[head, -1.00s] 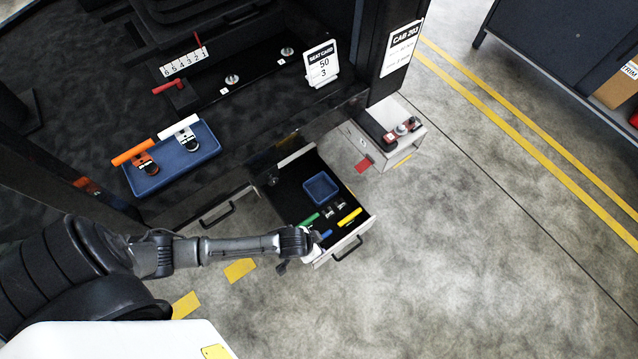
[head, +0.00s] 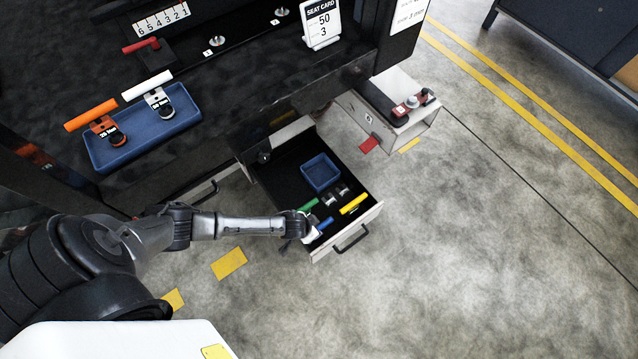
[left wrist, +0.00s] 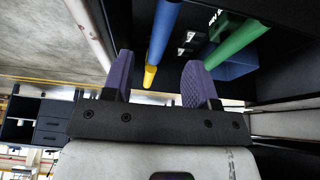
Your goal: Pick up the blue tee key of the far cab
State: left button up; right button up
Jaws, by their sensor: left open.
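The blue tee key (head: 323,225) lies in the open drawer (head: 374,216), near its front left corner. My left gripper (head: 306,231) is at that corner, right beside the blue handle. In the left wrist view the open fingers (left wrist: 160,82) point toward the blue handle (left wrist: 163,30), which lines up with the gap between them. I cannot tell how deep the handle is between the fingers, and nothing is held. A green key (head: 308,206) lies behind the blue one, and a yellow key (head: 354,203) lies to its right. My right gripper is not in view.
The drawer also holds a blue bin (head: 336,178) and small metal clips. A blue tray (head: 180,125) with orange and white tee-handled tools stands on the cab deck. A white box (head: 435,115) with red parts is right of the drawer. Open floor lies front right.

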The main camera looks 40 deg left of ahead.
pick_arm(q)
jog(key=shift+b+x, duration=0.65)
jog(key=shift+x, duration=0.8)
jog(key=b+x, duration=0.4)
jog(key=x, duration=0.1)
jog(key=shift+w+b, duration=0.1)
jog(key=shift+b, duration=0.3)
grip_shut()
